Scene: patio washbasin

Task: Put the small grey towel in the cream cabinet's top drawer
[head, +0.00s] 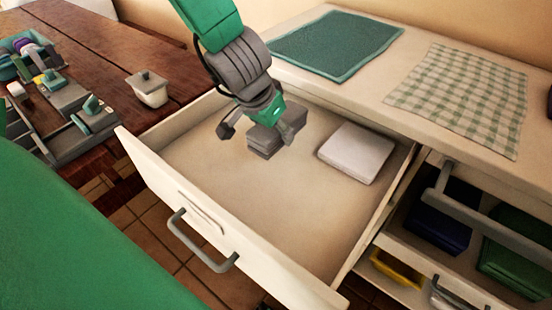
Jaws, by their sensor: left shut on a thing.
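The cream cabinet's top drawer (190,200) is pulled open and fills the middle of the head view. My left gripper (262,132) is over the inside of the drawer, toward its back. It is shut on the small grey towel (264,142), which is folded into a compact block. I cannot tell whether the towel touches the drawer floor or hangs just above it. A folded white cloth (356,153) lies in the drawer to the right of the towel. My right gripper is not seen.
On the cabinet top (400,75) lie a dark green cloth (335,45) and a checked cloth (460,98). Lower right, open compartments hold a dark blue item (440,228) and a yellow one (398,268). A lidded pot (149,89) stands on the wooden table. The drawer's front half is clear.

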